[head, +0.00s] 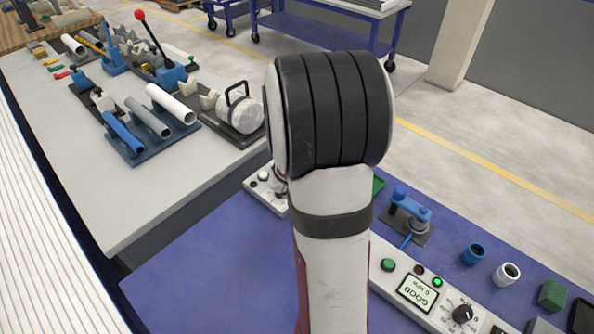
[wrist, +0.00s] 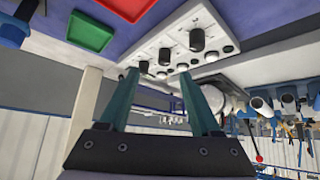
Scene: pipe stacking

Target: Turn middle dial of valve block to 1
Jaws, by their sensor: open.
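The valve block is a white box with a row of black dials. In the wrist view its white face (wrist: 218,27) is at top centre, and the middle dial (wrist: 164,56) stands between two other black dials. My gripper (wrist: 158,74) is open, its two teal fingers apart and pointing toward the block. The middle dial appears between the fingertips in the picture; I cannot tell whether they touch it. The dial's number marks are too small to read. In the head view the block (head: 272,201) is partly hidden behind my arm, and my gripper is hidden.
A green tray (wrist: 92,31) and a red tray (wrist: 128,6) lie near the block. A control panel (head: 394,283) with a display reading GOOD stands right of my arm. A blue cup (head: 473,255), a white ring (head: 507,273) and a green cube (head: 552,294) are further right. The blue table (head: 215,275) is clear at left.

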